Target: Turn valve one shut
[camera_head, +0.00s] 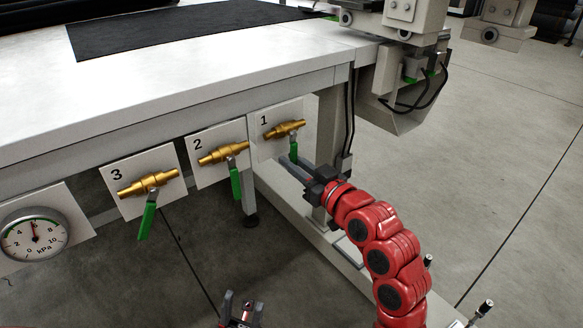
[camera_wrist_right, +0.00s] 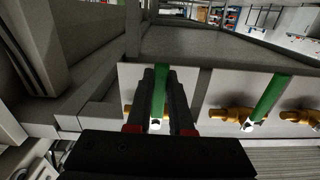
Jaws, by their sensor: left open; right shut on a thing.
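Valve one is a brass valve (camera_head: 283,130) on a white plate marked 1, under the table's edge. Its green handle (camera_head: 293,148) hangs down from the roughly level brass body, and its lower part is hidden by my right gripper (camera_head: 290,161). In the right wrist view, the green handle (camera_wrist_right: 160,92) stands between the two dark fingers of my right gripper (camera_wrist_right: 158,76), which is shut on it. My left gripper (camera_head: 240,308) is open and empty at the bottom of the head view, well below the valves.
Valve two (camera_head: 222,154) and valve three (camera_head: 146,184) sit to the left, each with a green handle hanging down. A pressure gauge (camera_head: 34,238) is at the far left. A table leg (camera_head: 328,130) and dark cables (camera_head: 349,120) are right of valve one. The floor below is open.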

